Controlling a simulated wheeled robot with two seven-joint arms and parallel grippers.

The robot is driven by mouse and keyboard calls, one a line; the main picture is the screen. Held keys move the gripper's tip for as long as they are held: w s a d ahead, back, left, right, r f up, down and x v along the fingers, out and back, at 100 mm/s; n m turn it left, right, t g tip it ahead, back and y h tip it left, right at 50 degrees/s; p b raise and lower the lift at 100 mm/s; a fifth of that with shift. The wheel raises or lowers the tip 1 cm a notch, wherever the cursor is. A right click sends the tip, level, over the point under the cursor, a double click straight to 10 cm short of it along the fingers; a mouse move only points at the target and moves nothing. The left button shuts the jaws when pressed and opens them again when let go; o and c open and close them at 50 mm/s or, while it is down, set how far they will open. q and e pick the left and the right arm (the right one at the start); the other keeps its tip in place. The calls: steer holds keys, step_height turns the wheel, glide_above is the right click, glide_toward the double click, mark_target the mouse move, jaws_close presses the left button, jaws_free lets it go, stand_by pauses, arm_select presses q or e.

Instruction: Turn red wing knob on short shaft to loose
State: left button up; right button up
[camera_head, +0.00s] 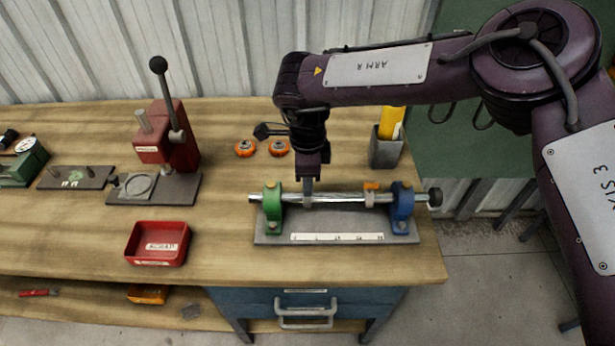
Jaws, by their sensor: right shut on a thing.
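A shiny shaft (340,198) lies level through a green block (273,208) and a blue block (402,205) on a grey base plate (265,240). A grey collar (307,203) sits on the shaft near the green block. My right gripper (309,190) points down, shut, at the top of this collar. The thing between its jaws, apparently the red wing knob, is hidden by the fingers. A second collar with an orange wing knob (371,186) sits nearer the blue block. My left gripper is not in view.
A black knob (435,197) ends the shaft at the right. Two orange round parts (278,147) lie behind the fixture. A grey holder (386,150) with a yellow thing stands behind right. A red tray (157,243) and a red lever press (168,140) stand left; bare wood lies between.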

steer(key=shift+r, duration=0.1)
steer(key=o, duration=1)
step_height(320, 180, up, 7)
steer(key=shift+f+b, duration=0.15)
steer(key=shift+b, duration=0.75)
steer(key=shift+r, duration=0.55)
